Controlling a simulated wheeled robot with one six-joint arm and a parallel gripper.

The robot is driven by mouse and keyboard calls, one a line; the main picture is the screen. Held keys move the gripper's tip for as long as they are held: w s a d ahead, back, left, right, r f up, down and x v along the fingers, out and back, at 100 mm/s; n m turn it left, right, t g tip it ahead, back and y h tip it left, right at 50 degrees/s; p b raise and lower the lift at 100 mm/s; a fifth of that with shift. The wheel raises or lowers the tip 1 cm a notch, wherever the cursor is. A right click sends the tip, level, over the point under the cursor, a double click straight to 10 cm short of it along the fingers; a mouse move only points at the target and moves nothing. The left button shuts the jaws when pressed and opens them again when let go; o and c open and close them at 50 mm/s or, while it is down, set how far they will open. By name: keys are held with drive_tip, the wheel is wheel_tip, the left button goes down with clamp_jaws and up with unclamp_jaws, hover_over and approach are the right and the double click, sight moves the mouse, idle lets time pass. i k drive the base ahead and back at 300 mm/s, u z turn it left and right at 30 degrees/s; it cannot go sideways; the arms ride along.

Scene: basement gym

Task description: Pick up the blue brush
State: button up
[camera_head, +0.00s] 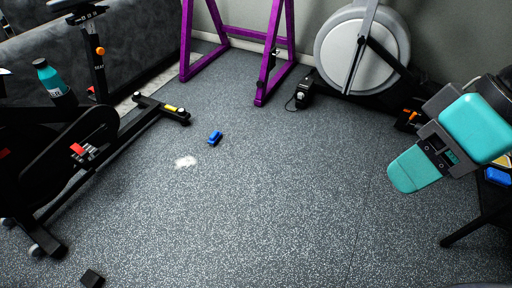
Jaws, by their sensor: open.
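A small blue object (215,138), which looks like the blue brush, lies on the speckled grey floor left of the middle. It is small in the picture, so its bristles cannot be made out. Nothing touches it or covers it.
An exercise bike (95,125) stands at left, a purple rack (267,78) behind. The middle floor is clear.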

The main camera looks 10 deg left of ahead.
sight(213, 137)
drive_tip(key=z, duration=0.4)
drive_tip(key=i, duration=1.65)
drive_tip(key=u, duration=0.9)
drive_tip(key=i, duration=0.85)
drive_tip(key=u, duration=1.35)
drive_tip(key=i, duration=0.55)
drive_tip(key=u, duration=0.45)
